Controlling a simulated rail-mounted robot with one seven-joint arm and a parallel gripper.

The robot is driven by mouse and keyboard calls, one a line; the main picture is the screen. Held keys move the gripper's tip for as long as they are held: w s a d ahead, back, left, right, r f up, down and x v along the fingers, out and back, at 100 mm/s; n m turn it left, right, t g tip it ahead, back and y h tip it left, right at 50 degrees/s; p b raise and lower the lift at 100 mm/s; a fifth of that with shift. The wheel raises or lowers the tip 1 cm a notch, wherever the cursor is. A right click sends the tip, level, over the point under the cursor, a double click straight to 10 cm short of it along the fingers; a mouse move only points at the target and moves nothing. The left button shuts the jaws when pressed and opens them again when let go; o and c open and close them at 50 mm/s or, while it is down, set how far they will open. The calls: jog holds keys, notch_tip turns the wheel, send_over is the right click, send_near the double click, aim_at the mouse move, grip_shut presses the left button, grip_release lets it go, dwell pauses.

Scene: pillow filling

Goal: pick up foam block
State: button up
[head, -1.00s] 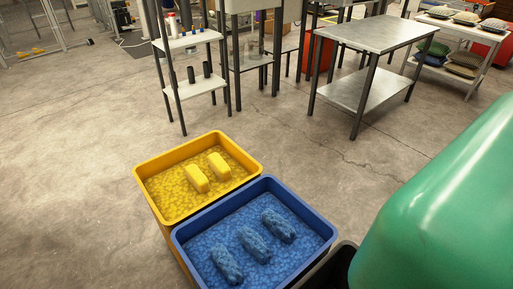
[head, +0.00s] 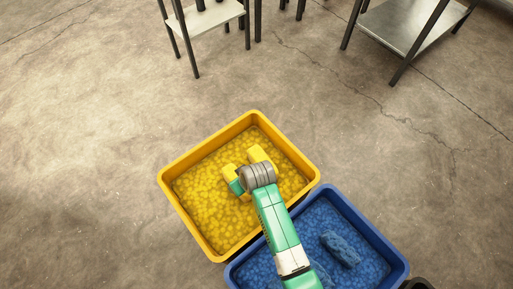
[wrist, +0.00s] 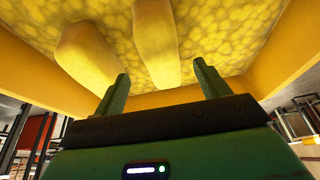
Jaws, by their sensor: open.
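Two yellow foam blocks lie on the yellow filling in the yellow bin (head: 188,222). In the head view one block (head: 258,154) shows beyond my wrist, and the other (head: 230,178) is partly hidden by my arm. In the wrist view one block (wrist: 156,45) is ahead, roughly between the fingers, and the other (wrist: 88,52) is to the left, near the left finger. My gripper (wrist: 159,85) is open and over the yellow bin, with nothing between its fingers. I cannot tell whether it touches a block.
A blue bin (head: 393,257) stands against the yellow one, with blue blocks (head: 340,248) on blue filling under and beside my arm. The yellow bin's walls rise around the gripper. A shelf (head: 207,17) and a metal table (head: 410,28) stand farther back on open floor.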

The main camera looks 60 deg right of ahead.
aim_at(229, 173)
jog(key=shift+w+a+f+b, duration=0.15)
jog(key=shift+f+b, duration=0.25)
jog(key=shift+f, duration=0.25)
jog(key=shift+w+a+f+b, duration=0.1)
jog(key=shift+f+b, duration=0.3)
jog(key=shift+f, duration=0.2)
jog(key=shift+w+d, duration=0.1)
jog(key=shift+w, duration=0.05)
jog(key=b+x, duration=0.3)
jog(key=x, duration=0.2)
jog(key=shift+w+d+b, duration=0.15)
jog(key=shift+w+b, duration=0.05)
jog(key=shift+b, duration=0.2)
jog(key=c, duration=1.1)
